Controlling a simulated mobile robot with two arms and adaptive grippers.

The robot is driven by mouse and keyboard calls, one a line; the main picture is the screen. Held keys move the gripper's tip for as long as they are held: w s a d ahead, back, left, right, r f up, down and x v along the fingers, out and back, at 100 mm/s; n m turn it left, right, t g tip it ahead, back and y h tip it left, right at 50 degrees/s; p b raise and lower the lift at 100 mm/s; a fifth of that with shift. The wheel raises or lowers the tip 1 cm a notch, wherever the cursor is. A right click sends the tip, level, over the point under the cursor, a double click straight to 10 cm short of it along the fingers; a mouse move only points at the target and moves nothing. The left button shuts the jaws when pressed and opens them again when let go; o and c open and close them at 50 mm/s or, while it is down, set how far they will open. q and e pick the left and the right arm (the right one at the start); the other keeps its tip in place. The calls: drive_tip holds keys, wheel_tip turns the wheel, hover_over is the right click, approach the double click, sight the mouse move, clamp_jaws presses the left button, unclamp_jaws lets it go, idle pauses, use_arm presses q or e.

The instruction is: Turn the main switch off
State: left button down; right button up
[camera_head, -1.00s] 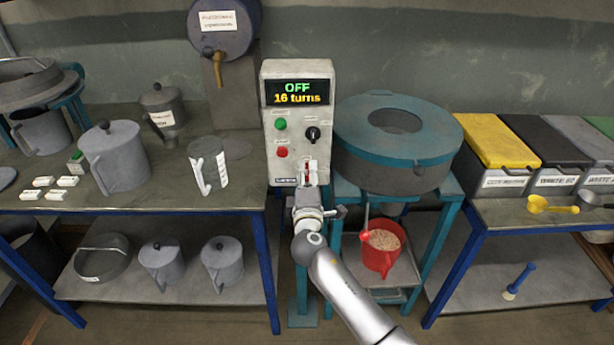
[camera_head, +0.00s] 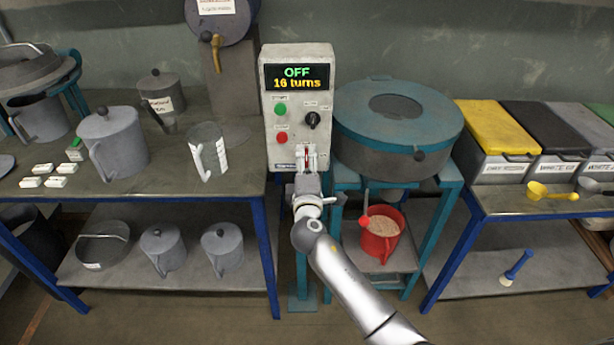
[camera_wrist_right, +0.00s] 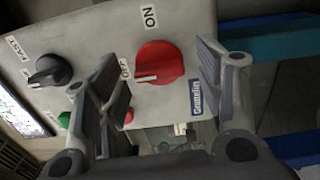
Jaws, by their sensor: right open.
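The main switch is a red rotary knob (camera_wrist_right: 160,62) on the grey control box (camera_head: 296,60). In the right wrist view its white mark points left, towards the OFF label; the ON label is above it. My right gripper (camera_head: 307,157) is open at the lower part of the box. In the wrist view its fingers stand on either side of the knob, with a visible gap on each side. In the head view the fingers mostly hide the knob. The display (camera_head: 297,78) reads OFF and 16 turns. My left gripper is not in view.
A green button (camera_head: 280,110), a red button (camera_head: 282,138) and a black knob (camera_head: 312,120) sit above the switch. A round teal-grey machine (camera_head: 395,155) stands close to the right of the box. A table with jugs (camera_head: 112,145) is on the left.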

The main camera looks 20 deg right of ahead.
drive_tip(key=v, duration=1.1)
drive_tip(key=shift+s, duration=0.25)
drive_tip(key=shift+a, duration=0.1)
drive_tip(key=s+f+m+g+y, duration=0.1)
drive_tip(key=s+f+g, duration=0.15)
drive_tip(key=f, duration=0.85)
drive_tip(key=s+f+g+y, duration=0.2)
drive_tip(key=f+g, duration=0.1)
drive_tip(key=f, duration=0.8)
drive_tip(key=s+d+f+m+g+y, duration=0.1)
drive_tip(key=s+f+g, duration=0.1)
drive_tip(key=s+f, duration=0.45)
drive_tip(key=s+f+m+g, duration=0.2)
drive_tip(key=s+f, duration=0.2)
drive_tip(key=f, duration=0.6)
drive_tip(key=s+d+f+m+g, duration=0.2)
drive_tip(key=s+f, duration=0.3)
drive_tip(key=s, duration=0.6)
drive_tip(key=s+d+f+m+g, duration=0.2)
drive_tip(key=s+f, duration=0.4)
drive_tip(key=s, duration=0.6)
drive_tip(key=s+d+f+m+g+y+p, duration=0.1)
drive_tip(key=s+f+m+g, duration=0.2)
drive_tip(key=s+f, duration=0.3)
drive_tip(key=s+m, duration=0.1)
drive_tip(key=s, duration=0.4)
drive_tip(key=shift+s+d+f+m, duration=0.2)
drive_tip(key=shift+d+f+m, duration=0.1)
drive_tip(key=shift+d, duration=0.1)
